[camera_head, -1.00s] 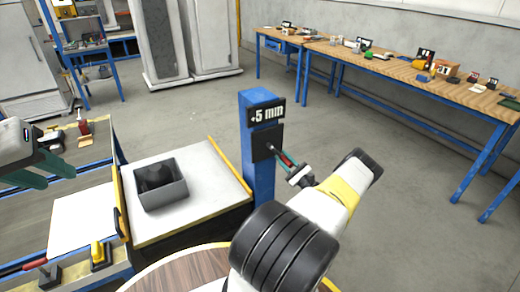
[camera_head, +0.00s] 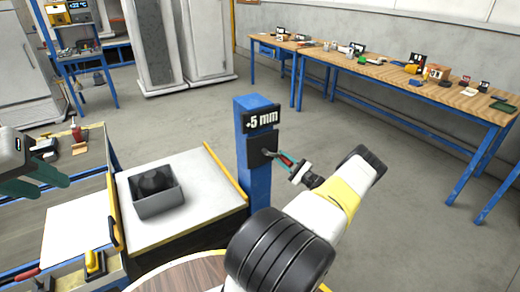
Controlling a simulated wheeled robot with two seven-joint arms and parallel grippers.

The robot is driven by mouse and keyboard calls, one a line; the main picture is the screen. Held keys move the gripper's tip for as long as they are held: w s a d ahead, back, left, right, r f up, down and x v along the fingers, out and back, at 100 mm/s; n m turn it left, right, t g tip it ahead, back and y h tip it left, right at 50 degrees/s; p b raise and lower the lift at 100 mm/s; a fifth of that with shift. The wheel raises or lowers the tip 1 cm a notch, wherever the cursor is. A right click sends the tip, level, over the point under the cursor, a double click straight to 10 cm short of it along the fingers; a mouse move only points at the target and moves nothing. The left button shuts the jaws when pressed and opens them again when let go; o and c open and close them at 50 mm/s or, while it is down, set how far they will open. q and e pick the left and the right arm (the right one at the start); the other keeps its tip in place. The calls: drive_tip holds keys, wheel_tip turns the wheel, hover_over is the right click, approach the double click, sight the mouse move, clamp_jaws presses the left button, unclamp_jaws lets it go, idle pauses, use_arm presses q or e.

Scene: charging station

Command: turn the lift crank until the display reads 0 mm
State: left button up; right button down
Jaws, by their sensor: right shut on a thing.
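A blue post (camera_head: 258,185) stands in the middle of the view. Its black display (camera_head: 261,118) reads +5 mm. Below the display is a dark plate (camera_head: 262,148), and the lift crank (camera_head: 286,160), with a red part, sticks out from it to the right.
A white-topped platform (camera_head: 205,195) left of the post carries a grey open box (camera_head: 158,199) with a dark thing inside. A long wooden workbench (camera_head: 375,68) with small items runs along the back right. The floor right of the post is clear.

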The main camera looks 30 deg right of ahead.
drive_tip(key=shift+d+r, duration=0.3)
drive_tip(key=shift+r, duration=0.1)
drive_tip(key=c, duration=1.3)
unclamp_jaws()
drive_tip(key=shift+o, duration=0.5)
drive_tip(key=shift+a+f, duration=0.1)
drive_tip(key=shift+a+f, duration=0.1)
drive_tip(key=shift+f, duration=0.05)
drive_tip(key=v, duration=0.7)
drive_tip(key=shift+s, duration=0.35)
drive_tip(key=shift+f, duration=0.1)
